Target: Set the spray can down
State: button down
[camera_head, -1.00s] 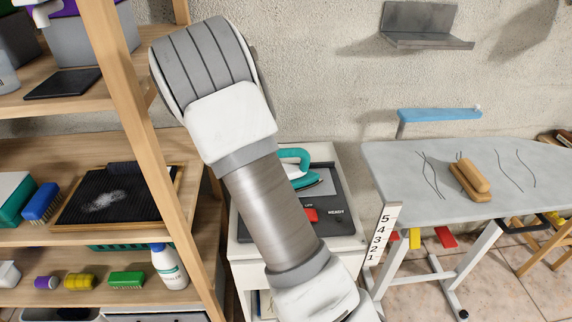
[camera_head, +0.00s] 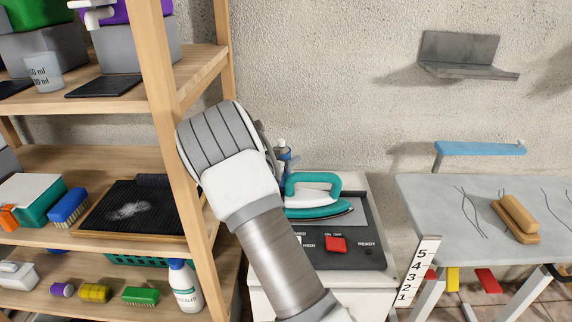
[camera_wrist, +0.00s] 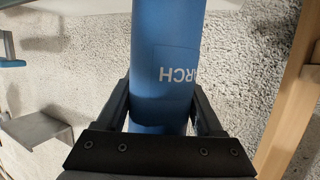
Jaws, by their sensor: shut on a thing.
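The spray can is blue with white letters reading "ARCH" in the wrist view (camera_wrist: 165,55). My gripper (camera_wrist: 160,100) is shut on it, with one dark finger on each side of its body. In the head view, the can's pale nozzle and blue upper part (camera_head: 284,153) show just right of my wrist; the rest is hidden by my arm and the iron. The can appears beside or above the back left of the white cabinet (camera_head: 374,300). I cannot tell whether its base touches anything.
A teal iron (camera_head: 318,198) rests on a grey station (camera_head: 362,232) on the cabinet. A wooden shelf rack (camera_head: 165,110) stands close on the left. A grey wall ledge (camera_head: 468,70) hangs above.

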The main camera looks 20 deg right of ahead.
jog(key=shift+f, duration=0.5)
jog(key=shift+f, duration=0.15)
grip_release()
jog(key=shift+s+a+r, duration=0.15)
jog(key=shift+a+r, duration=0.05)
jog(key=p+v, duration=0.1)
jog(key=v, duration=0.6)
jog(key=shift+r+p, duration=0.1)
jog(key=shift+p, duration=0.2)
